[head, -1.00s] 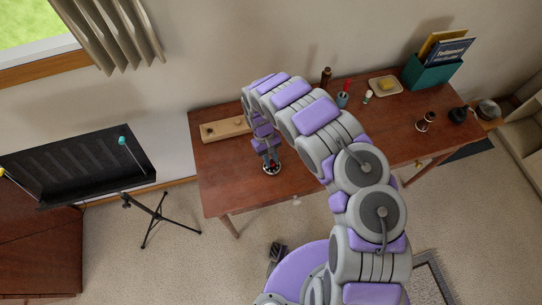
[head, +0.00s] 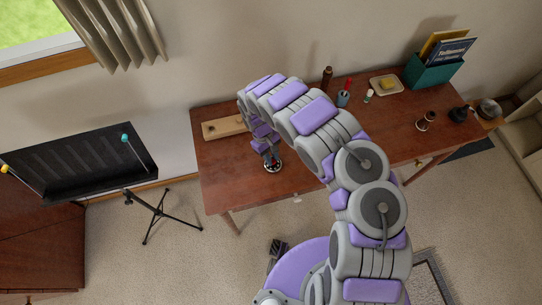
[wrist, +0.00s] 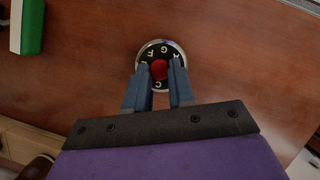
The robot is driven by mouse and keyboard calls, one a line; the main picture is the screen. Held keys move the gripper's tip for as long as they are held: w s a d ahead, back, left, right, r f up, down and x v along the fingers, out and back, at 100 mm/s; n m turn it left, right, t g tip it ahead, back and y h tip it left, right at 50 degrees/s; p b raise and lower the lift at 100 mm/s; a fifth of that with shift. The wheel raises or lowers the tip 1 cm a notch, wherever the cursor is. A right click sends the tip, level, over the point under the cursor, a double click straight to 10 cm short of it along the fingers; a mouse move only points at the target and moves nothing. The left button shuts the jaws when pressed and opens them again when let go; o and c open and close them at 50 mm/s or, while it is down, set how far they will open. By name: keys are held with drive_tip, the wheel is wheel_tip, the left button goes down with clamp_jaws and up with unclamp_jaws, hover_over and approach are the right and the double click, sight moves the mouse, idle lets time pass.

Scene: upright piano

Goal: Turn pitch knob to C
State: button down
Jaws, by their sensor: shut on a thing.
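The pitch dial (wrist: 162,44) is a round black disc with a silver rim and white letters, lying on the wooden desk. In the wrist view the letters A, G and F show around its upper half and C shows at the bottom. A red knob (wrist: 159,69) sits at its middle. My gripper (wrist: 160,72) is shut on the red knob, one blue-grey finger on each side. In the head view the dial (head: 272,166) is at the desk's front left, under my gripper (head: 271,160). The fingers hide parts of the dial's sides.
The desk (head: 330,178) is clear around the dial. A bottle, a cup (head: 343,98), a dish and a teal file box (head: 428,72) stand farther back. A black music stand (head: 75,165) is at the left.

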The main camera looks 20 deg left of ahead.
idle(0.3)
drive_tip(key=c, duration=0.9)
unclamp_jaws()
drive_tip(key=shift+c, duration=0.2)
drive_tip(key=p+v, duration=0.1)
drive_tip(key=v, duration=1.6)
drive_tip(key=shift+r, duration=0.15)
